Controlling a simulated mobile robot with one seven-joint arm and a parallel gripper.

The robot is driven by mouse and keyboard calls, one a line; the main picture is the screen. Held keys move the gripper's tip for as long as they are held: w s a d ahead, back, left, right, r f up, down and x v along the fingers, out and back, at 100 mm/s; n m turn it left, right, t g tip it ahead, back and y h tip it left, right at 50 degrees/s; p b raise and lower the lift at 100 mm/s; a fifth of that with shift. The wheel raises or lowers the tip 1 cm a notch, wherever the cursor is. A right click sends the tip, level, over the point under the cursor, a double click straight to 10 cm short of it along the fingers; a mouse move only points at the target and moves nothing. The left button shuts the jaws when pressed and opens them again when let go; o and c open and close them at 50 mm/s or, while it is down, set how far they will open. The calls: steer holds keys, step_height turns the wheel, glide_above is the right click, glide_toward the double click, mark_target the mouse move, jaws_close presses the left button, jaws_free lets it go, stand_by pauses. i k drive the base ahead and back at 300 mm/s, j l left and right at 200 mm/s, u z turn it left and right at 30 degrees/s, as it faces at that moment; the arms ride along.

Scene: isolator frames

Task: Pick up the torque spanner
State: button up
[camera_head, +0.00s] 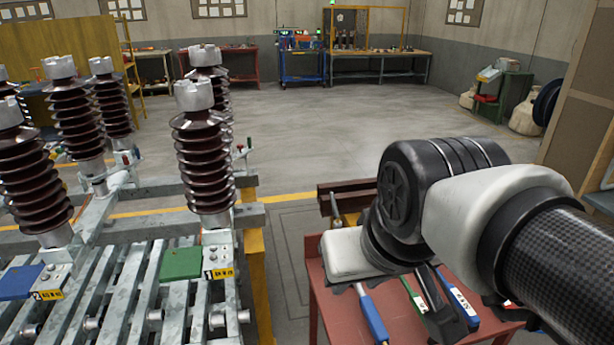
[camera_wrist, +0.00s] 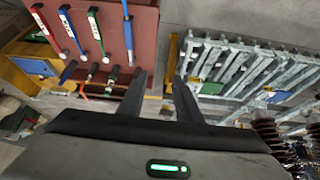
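Several long-handled tools lie side by side on a red table (camera_head: 332,310). In the head view they include a blue-handled tool (camera_head: 373,318), a green-and-white one (camera_head: 413,294) and a blue-and-white one (camera_head: 464,306). In the wrist view I see a red-handled tool (camera_wrist: 46,28), blue ones and a green-handled tool (camera_wrist: 96,30). I cannot tell which is the torque spanner. My gripper (camera_wrist: 160,80) is open, with nothing between its fingers. It hangs over the table in the head view, where my arm hides part of the tools.
A metal frame with brown ribbed insulators (camera_head: 201,165) stands left of the table, with a yellow post (camera_head: 258,285) near the gap between them. Open floor (camera_head: 300,120) lies beyond. Workbenches (camera_head: 375,70) line the back wall. A brown panel (camera_head: 580,110) stands at right.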

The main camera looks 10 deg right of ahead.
mark_target(420, 307)
steer(key=l, duration=1.5)
steer(key=u, duration=0.05)
